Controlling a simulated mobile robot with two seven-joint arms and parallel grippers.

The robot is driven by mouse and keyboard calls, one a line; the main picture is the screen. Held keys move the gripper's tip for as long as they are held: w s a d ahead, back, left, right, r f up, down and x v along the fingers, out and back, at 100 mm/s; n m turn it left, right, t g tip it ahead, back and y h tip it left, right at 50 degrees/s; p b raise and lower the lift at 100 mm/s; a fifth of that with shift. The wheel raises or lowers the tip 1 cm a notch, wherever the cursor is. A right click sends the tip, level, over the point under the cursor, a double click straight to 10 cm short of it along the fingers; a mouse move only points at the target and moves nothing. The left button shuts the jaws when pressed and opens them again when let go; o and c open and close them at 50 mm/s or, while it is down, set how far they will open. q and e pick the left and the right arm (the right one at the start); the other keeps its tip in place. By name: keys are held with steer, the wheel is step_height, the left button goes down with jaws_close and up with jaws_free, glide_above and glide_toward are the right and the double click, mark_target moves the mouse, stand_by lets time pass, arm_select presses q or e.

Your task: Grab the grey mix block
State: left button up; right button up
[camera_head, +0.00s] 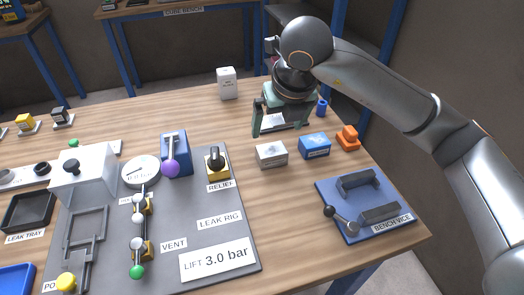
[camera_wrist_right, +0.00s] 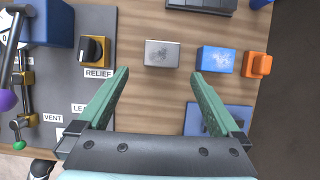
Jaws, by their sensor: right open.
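The grey mix block (camera_head: 272,155) sits on the wooden table, just right of the leak rig's board. It also shows in the right wrist view (camera_wrist_right: 162,54), ahead of the fingertips and roughly between their lines. My right gripper (camera_head: 283,122) is above the table, a little behind and above the block in the head view. Its green fingers (camera_wrist_right: 162,80) are spread wide with nothing between them, and they are apart from the block. My left gripper is in neither view.
A blue block (camera_head: 314,146) and an orange block (camera_head: 348,138) stand right of the grey block. The bench vice (camera_head: 368,230) is in front of them. The relief valve (camera_head: 216,162) on the leak rig board (camera_head: 210,245) is close on the left. A white container (camera_head: 227,83) stands behind.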

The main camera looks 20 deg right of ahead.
mark_target(271, 149)
steer(key=x, duration=1.2)
steer(key=shift+d+f+p, duration=0.15)
steer(key=shift+d+p, duration=0.05)
steer(key=shift+p, duration=0.1)
steer(key=shift+s, duration=0.1)
steer(key=c, duration=1.5)
steer(key=shift+c, duration=0.2)
steer(key=shift+r, duration=0.2)
